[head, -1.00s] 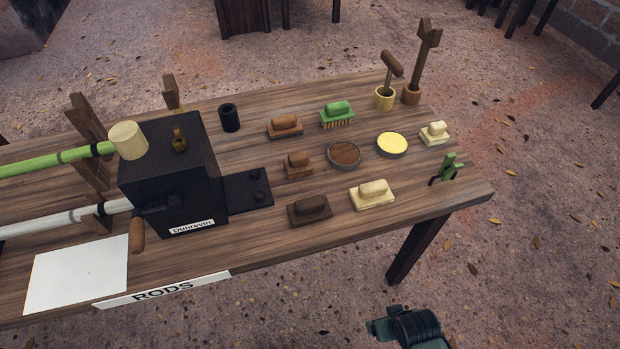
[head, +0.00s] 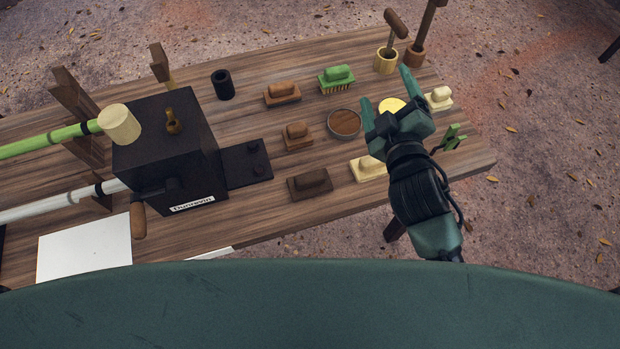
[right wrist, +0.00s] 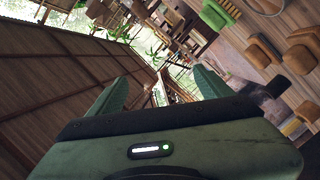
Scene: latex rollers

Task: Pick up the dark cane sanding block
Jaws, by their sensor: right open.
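The dark brown sanding block (head: 310,183) lies on the wooden table near its front edge, left of a cream block (head: 369,168). It is the darkest of the blocks. My right gripper (head: 387,93) is open and empty, above the table's right part, up and to the right of the dark block and apart from it. I cannot tell which block there is the dark one. My left gripper is not in view.
Two lighter brown blocks (head: 282,93) (head: 297,137) and a green brush (head: 337,80) stand behind the dark block. A round brown dish (head: 344,122) is close by. A black machine (head: 165,150) stands to the left. Green cactus-like prongs (head: 453,137) are at the right edge.

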